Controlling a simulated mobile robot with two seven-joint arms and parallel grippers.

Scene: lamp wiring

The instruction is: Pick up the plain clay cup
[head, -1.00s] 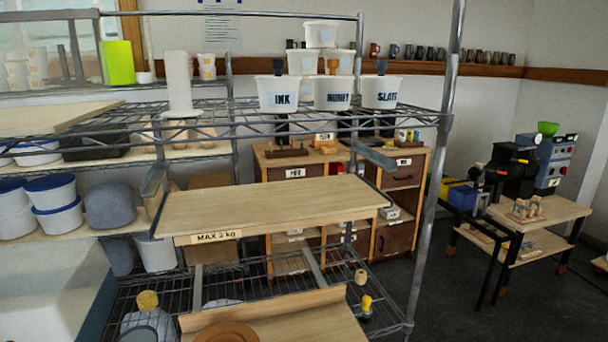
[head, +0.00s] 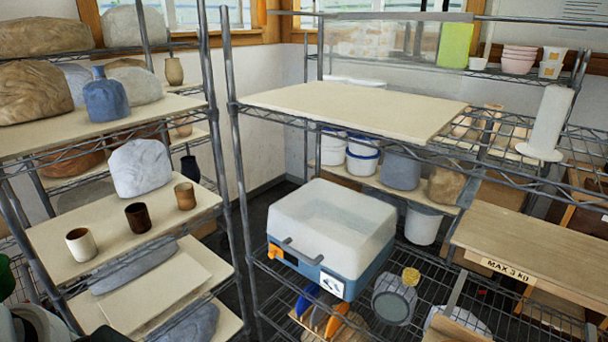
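Three small cups stand upright in a slanting row on a board of the left shelf: a cream cup (head: 80,245), a dark brown cup (head: 138,217) and a reddish-brown cup (head: 185,196). A taller tan cup (head: 173,71) stands on the shelf level above, further back. I cannot tell for certain which of these is the plain clay cup. Neither of my grippers can be made out in the head view.
A pale wrapped lump (head: 140,168) sits behind the row of cups. Steel posts (head: 240,150) frame the shelves. Dark and white shapes, unclear, fill the bottom left corner.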

